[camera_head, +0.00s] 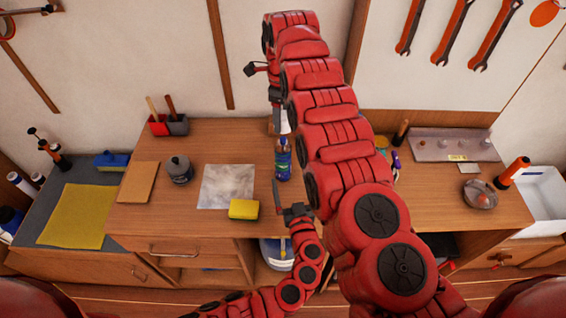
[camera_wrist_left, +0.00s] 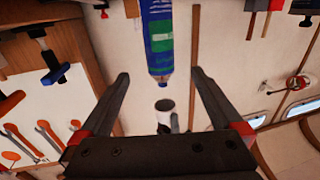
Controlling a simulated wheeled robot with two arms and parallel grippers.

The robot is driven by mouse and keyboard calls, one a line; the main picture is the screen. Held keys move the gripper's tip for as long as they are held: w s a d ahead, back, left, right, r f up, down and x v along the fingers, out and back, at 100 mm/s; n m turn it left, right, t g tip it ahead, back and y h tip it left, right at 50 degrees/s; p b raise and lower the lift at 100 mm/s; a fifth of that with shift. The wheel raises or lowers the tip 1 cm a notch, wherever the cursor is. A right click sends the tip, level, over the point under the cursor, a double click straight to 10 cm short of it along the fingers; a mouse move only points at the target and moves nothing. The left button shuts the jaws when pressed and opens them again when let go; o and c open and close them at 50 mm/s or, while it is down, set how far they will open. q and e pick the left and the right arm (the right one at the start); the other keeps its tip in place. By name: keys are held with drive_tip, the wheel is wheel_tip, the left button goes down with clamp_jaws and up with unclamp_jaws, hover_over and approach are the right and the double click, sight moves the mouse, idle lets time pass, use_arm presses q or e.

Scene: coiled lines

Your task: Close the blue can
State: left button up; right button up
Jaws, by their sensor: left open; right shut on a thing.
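The blue can (camera_head: 283,163), with a green label, stands upright on the workbench. It hangs inverted at the top of the left wrist view (camera_wrist_left: 158,35), its narrow top visible. My left gripper (camera_head: 286,190) is open at the can's near side, its fingers (camera_wrist_left: 160,75) spread on either side in the wrist view; I cannot tell if they touch it. My right gripper (camera_head: 276,118), mostly hidden by its arm, is shut on a whitish cap (camera_head: 285,126) above the can. The cap (camera_wrist_left: 165,106) is apart from the can's top in the wrist view.
A yellow sponge (camera_head: 244,209) and a grey sheet (camera_head: 227,185) lie left of the can. My right arm covers the bench's middle right.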

sight(283, 153)
use_arm(q)
drive_tip(key=w, duration=0.4)
drive_tip(key=w+a, duration=0.1)
drive_tip(key=w, duration=0.3)
drive_tip(key=w+a, duration=0.1)
drive_tip(key=w, duration=0.3)
drive_tip(key=shift+a+f, duration=0.1)
drive_tip(key=shift+a, duration=0.05)
clamp_jaws()
idle(0.3)
